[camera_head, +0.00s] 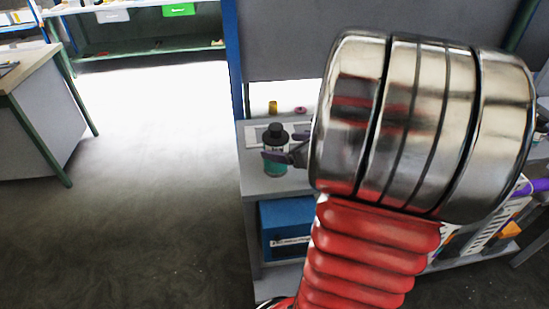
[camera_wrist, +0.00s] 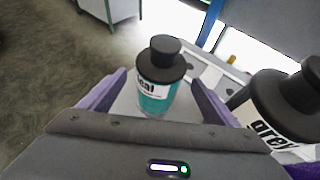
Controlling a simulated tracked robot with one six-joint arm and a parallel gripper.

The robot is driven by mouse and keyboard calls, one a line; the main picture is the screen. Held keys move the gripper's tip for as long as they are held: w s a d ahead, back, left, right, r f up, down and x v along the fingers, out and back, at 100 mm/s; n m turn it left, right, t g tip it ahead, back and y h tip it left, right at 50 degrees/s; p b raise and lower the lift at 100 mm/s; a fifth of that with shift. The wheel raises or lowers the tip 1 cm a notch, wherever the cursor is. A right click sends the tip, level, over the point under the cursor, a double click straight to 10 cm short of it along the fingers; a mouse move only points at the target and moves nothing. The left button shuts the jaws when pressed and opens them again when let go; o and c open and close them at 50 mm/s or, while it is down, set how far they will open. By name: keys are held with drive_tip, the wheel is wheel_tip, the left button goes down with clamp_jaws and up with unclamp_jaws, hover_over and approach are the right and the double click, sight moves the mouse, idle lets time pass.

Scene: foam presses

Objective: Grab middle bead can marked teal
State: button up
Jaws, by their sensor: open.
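The teal bead can (camera_wrist: 158,90) has a dark cap and a teal and white label ending in "eal". It stands upright on the grey shelf top in the wrist view, between my two open fingers. The head view also shows this can (camera_head: 275,155) near the shelf's left end. My gripper (camera_wrist: 161,92) is open, with one purple-grey finger on each side of the can; I cannot tell whether either touches it. In the head view my gripper (camera_head: 280,157) is mostly hidden behind my own arm.
A can marked "grey" (camera_wrist: 285,110) stands close to the right of my gripper in the wrist view. A white tray or panel (camera_wrist: 215,72) lies behind the teal can. A yellow item (camera_head: 273,107) and a pink ring (camera_head: 300,110) are further back. Open floor lies left.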

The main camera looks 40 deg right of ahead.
drive_tip(key=shift+x, duration=2.35)
drive_tip(key=shift+a+r, duration=0.1)
drive_tip(key=c, duration=1.4)
